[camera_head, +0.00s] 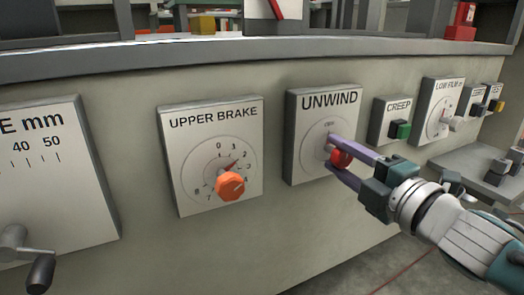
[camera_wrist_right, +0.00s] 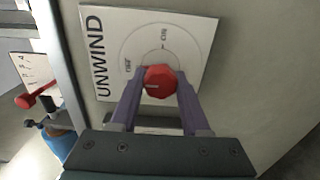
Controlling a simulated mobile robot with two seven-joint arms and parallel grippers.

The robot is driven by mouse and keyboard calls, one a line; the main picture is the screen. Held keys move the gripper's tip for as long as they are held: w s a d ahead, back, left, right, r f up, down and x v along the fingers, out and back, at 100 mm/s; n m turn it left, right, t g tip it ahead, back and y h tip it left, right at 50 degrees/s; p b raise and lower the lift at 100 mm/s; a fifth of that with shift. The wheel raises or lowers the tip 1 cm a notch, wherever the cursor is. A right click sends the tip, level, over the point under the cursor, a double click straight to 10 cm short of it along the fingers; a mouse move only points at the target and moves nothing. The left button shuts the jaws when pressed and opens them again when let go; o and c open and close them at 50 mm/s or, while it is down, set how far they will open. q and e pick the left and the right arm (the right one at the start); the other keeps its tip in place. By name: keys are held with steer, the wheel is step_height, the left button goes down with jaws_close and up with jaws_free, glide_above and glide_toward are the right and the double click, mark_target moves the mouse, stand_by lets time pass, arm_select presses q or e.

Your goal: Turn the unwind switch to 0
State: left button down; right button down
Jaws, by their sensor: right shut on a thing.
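The unwind switch is a red knob (camera_head: 341,159) on a white panel labelled UNWIND (camera_head: 306,120), right of the middle in the head view. In the right wrist view the knob (camera_wrist_right: 160,82) sits between the two purple fingers, with a pale pointer line on its face. My right gripper (camera_head: 336,158) is shut on the knob, one finger on each side. Markings on the dial (camera_wrist_right: 162,50) are too small to read surely, and the fingers hide part of it. My left gripper is in neither view.
The UPPER BRAKE panel (camera_head: 240,120) with an orange knob (camera_head: 230,186) is to the left. The CREEP panel (camera_head: 387,111) with a green button (camera_head: 400,130) is close on the right, near my right arm. A crank handle (camera_head: 40,270) sticks out at the lower left.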

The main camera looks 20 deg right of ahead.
stand_by(0.4)
steer(key=shift+c, duration=1.9)
jaws_free()
steer(key=shift+s, duration=0.1)
steer(key=shift+s+r+p, duration=0.1)
steer(key=shift+s+p, duration=0.2)
steer(key=s+p, duration=0.3)
steer(key=s, duration=0.6)
steer(key=shift+d, duration=0.4)
